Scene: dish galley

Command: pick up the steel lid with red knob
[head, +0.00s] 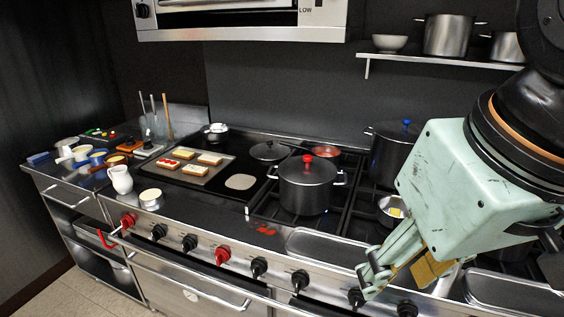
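The lid with a red knob (294,169) sits on a dark steel pot (303,200) on the stove, near the middle of the head view. The knob stands up from the lid's centre. My gripper (370,284) is in front of the stove, to the right of and nearer than the pot, pointing down and to the left. It is clear of the lid. The finger gap is not clear from this angle, and I see nothing held.
A larger pot with a blue-knobbed lid (406,124) stands behind my arm. Another lid (269,152) lies left of the red-knobbed one. A small pan (392,216) and an empty metal tray (325,247) are near the front. A shelf (440,60) hangs above.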

